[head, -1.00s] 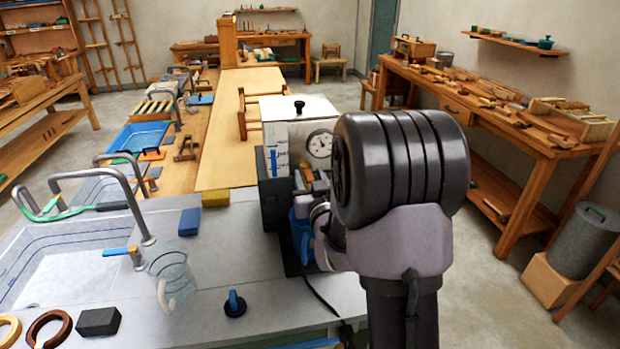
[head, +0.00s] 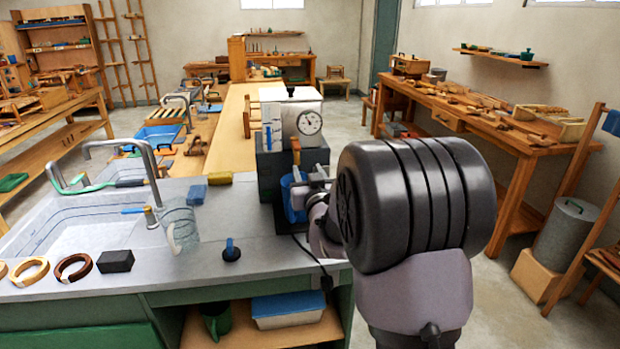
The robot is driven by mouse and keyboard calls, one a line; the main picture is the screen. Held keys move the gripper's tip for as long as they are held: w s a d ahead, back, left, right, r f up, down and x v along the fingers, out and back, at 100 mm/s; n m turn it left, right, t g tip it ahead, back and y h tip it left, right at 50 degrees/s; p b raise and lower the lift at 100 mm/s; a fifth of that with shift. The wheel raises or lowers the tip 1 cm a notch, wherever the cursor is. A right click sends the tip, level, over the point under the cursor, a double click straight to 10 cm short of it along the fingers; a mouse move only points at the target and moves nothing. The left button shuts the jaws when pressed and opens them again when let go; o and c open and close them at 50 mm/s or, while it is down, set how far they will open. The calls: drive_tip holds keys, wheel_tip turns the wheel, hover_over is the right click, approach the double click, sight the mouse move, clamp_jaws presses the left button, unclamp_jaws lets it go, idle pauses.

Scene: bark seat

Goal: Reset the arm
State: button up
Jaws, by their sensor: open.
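My arm fills the right middle of the head view, its large dark ribbed joint in front. My gripper (head: 312,184) is small and partly hidden past that joint, beside a blue rounded object (head: 292,198). Its jaws are open. I cannot tell whether they touch the blue object. Right behind stands a dark box-shaped machine (head: 277,172) with a pale metal upper part and a round dial (head: 309,122).
The grey counter (head: 240,225) holds a clear jug (head: 180,226), a black block (head: 116,261), ring-shaped pieces (head: 73,268) and a sink with a tap (head: 150,175). A workbench (head: 470,120) stands at right, with a lidded grey bin (head: 572,232). Floor between is clear.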

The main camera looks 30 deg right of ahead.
drive_tip(key=shift+w, duration=0.2)
drive_tip(key=s+a+m+g+y, duration=0.1)
drive_tip(key=s+a+g+y, duration=0.4)
drive_tip(key=s+a, duration=1.05)
drive_tip(key=s+a+f+g+y, duration=0.1)
drive_tip(key=s+a+g, duration=0.1)
drive_tip(key=s, duration=0.5)
drive_tip(key=s+a+f+g+y, duration=0.1)
drive_tip(key=s+a+f+g, duration=0.1)
drive_tip(key=s+a, duration=0.3)
drive_tip(key=s+a+f+g, duration=0.2)
drive_tip(key=s+a, duration=0.1)
drive_tip(key=s, duration=0.6)
drive_tip(key=shift+s+a+y, duration=0.15)
drive_tip(key=shift+s+y, duration=0.15)
drive_tip(key=shift+y, duration=0.1)
